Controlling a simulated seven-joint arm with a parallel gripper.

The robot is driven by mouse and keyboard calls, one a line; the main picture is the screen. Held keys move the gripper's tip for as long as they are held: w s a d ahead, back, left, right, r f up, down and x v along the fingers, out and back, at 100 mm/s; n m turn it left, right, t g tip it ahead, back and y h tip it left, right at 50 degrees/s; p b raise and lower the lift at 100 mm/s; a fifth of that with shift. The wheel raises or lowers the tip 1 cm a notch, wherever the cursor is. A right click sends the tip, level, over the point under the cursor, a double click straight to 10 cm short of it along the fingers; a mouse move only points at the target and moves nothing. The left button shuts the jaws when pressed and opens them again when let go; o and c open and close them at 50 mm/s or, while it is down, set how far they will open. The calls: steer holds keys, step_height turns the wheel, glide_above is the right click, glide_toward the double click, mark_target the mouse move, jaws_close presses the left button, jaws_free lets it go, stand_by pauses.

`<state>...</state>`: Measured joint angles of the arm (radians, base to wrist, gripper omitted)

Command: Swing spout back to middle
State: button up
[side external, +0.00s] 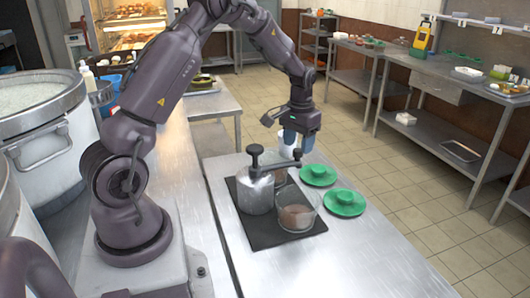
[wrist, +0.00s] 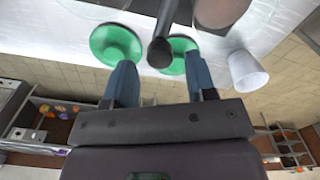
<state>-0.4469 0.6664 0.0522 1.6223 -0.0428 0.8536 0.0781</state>
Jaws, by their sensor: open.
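A metal pot (side external: 256,194) stands on a black mat (side external: 262,238). In the wrist view my gripper (wrist: 160,62) has a finger on each side of the dark rod end (wrist: 160,52), with gaps visible; contact cannot be told. A glass container of brown contents (side external: 297,216) stands at the front of the mat; the rear one is partly hidden.
Two green lids (side external: 319,174) (side external: 344,202) lie right of the mat. A white cup (wrist: 247,70) stands near my gripper. Large pots (side external: 45,130) stand at left. The counter's front right (side external: 350,255) is clear.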

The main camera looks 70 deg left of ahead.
steer(key=shift+r, duration=2.5)
steer(key=shift+f, duration=0.15)
steer(key=s+d+r+m+t, duration=0.2)
steer(key=s+d+r, duration=0.5)
steer(key=s+d, duration=0.3)
steer(key=s+d+r+m+t, duration=0.3)
steer(key=s+d+r, duration=0.4)
steer(key=s+d, duration=0.3)
steer(key=shift+s+d+r+t, duration=0.15)
steer(key=shift+d+t, duration=0.15)
steer(key=shift+d, duration=0.2)
